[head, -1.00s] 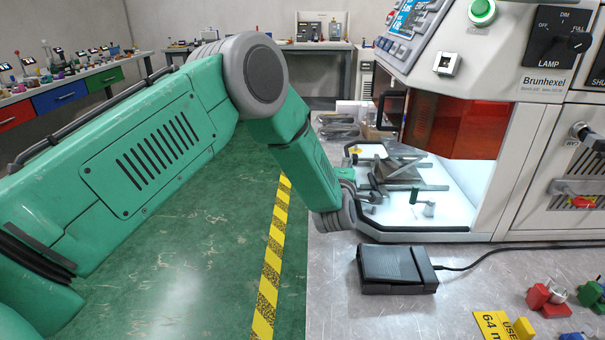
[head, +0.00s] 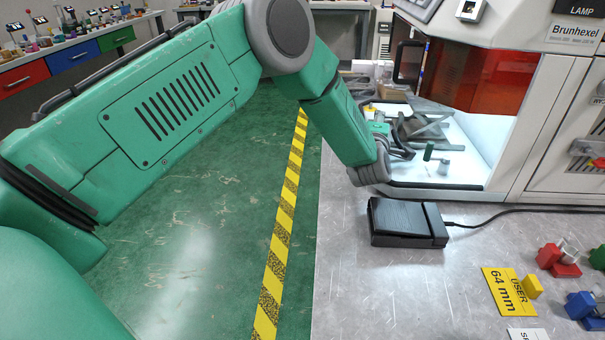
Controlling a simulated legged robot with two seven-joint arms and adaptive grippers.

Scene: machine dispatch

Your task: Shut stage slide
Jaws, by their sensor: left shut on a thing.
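The stage slide (head: 424,128) shows as a grey metal assembly in the lit, open chamber of the white machine, below a raised orange window. My left arm reaches over the front left of the chamber. My left gripper (head: 403,152) is small and dark at the slide's near left side, shut on part of it. The wrist and the slide's clutter partly hide the exact contact. A short green handle (head: 429,151) and a small metal cylinder (head: 443,167) stand just right of the fingers. My right gripper is out of view.
A black foot pedal (head: 405,221) with a cable lies on the bench in front of the chamber. A yellow label (head: 508,291) and several coloured fixtures sit at the lower right. The bench around the pedal is clear. The orange window (head: 470,75) hangs above the opening.

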